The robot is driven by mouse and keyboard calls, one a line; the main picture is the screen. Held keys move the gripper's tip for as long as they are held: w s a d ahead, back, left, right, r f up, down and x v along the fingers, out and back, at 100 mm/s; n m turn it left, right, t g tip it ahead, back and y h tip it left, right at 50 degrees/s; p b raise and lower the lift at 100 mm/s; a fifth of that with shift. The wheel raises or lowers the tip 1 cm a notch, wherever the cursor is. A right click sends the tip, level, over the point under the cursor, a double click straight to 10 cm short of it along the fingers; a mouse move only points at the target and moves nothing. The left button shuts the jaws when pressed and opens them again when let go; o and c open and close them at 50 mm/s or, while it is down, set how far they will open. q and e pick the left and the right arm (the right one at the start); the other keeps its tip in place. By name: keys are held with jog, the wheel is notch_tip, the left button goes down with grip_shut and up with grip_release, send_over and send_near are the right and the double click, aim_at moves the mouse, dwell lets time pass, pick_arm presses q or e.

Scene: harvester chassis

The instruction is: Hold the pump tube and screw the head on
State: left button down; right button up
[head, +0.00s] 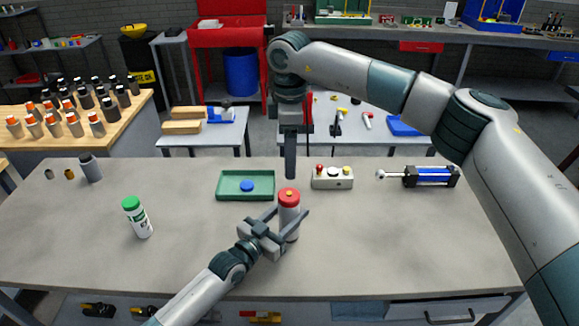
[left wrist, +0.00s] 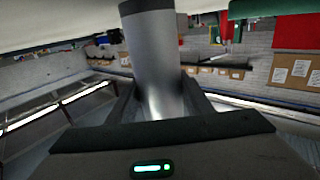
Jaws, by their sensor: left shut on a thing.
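The pump tube (head: 289,222) is a grey cylinder standing upright near the middle of the workbench. My left gripper (head: 290,222) is shut around the tube below the head. The left wrist view shows the grey tube (left wrist: 152,60) between the fingers, with a dark band at its end. My right gripper (head: 290,176) points straight down just above the red head, apart from it. Its fingers overlap from this side, so their opening is hidden.
A green tray (head: 222,186) with a blue disc (head: 247,186) lies behind the tube. A button box (head: 333,179) and a blue cylinder actuator (head: 432,177) are to the right. A green-capped bottle (head: 138,218) stands left. The bench's front right is clear.

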pick_arm(q)
jog(key=shift+f, duration=0.1)
pick_arm(e)
jog(key=shift+r, duration=0.4)
pick_arm(q)
jog(key=c, duration=0.8)
grip_release()
jog(key=shift+s+a, duration=0.1)
pick_arm(e)
jog(key=shift+f, duration=0.1)
pick_arm(q)
jog(key=b+v, duration=0.4)
jog(key=v, duration=1.3)
jog(key=shift+s, duration=0.1)
pick_arm(e)
notch_tip(320, 180, down, 4)
jog(key=shift+f, duration=0.1)
